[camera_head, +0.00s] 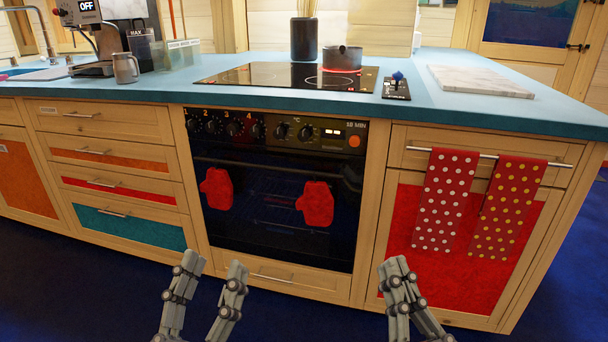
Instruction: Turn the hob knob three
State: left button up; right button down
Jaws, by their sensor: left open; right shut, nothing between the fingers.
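The oven front (270,190) has a black control panel with several knobs in a row along its top. Hob knob three (233,129) sits under the orange number 3, between the knobs marked 2 (212,127) and 4 (257,131). Its exact pointer angle is too small to tell. My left gripper (214,267) is open and empty, low in front of the oven and well below the knob. My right gripper (395,265) is shut and empty, low and to the right, in front of the cupboard. Neither gripper touches the panel.
Two red mitts (217,188) (315,203) show on the oven door. Dotted towels (447,200) hang on a rail at the right.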

aim_at(233, 128)
jog(key=i+j+z, duration=0.3)
jog(key=j+z, duration=0.35)
jog(key=i+j+z, duration=0.1)
jog(key=j+z, duration=0.2)
jog(key=j, duration=0.15)
